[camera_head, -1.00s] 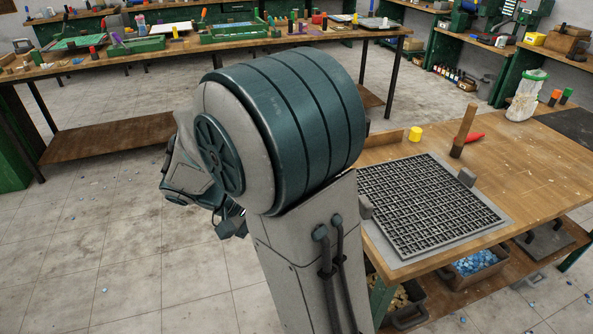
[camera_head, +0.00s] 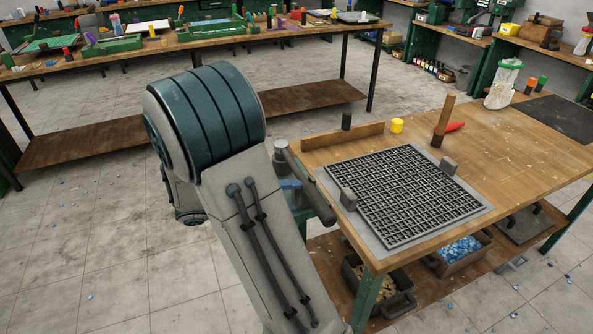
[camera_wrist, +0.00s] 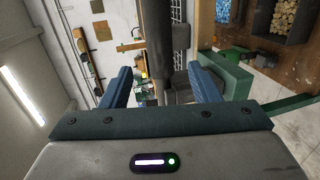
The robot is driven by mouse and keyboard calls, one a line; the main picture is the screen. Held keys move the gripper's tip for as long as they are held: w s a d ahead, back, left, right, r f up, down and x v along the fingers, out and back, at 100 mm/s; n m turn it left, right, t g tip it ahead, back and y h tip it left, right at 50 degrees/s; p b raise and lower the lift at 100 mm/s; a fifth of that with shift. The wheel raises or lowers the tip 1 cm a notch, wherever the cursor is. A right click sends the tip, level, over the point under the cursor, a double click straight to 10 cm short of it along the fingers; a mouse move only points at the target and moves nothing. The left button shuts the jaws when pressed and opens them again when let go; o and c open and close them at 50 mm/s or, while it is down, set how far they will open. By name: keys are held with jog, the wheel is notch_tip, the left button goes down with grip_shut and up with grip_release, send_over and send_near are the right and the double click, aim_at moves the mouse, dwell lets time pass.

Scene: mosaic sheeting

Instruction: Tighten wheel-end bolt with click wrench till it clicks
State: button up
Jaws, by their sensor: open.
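My gripper (camera_wrist: 160,84) shows in the wrist view with its two blue fingers apart and nothing held between them. A dark grey cylinder (camera_wrist: 158,35) lies ahead of the gap between the fingers, apart from them. I cannot make out a wheel-end bolt or a click wrench for certain.
The workbench (camera_head: 520,150) carries a dark grid sheet (camera_head: 410,195), a yellow pot (camera_head: 397,125) and a white jar (camera_head: 503,85). Bins with blue pieces (camera_head: 462,250) stand on its lower shelf. A long bench (camera_head: 290,40) crosses the back. The left floor is mostly open.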

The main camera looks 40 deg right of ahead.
aim_at(307, 196)
jog(key=p+x, duration=0.1)
jog(key=x, duration=0.4)
jog(key=shift+s+d, duration=0.1)
jog(key=shift+s, duration=0.05)
grip_shut()
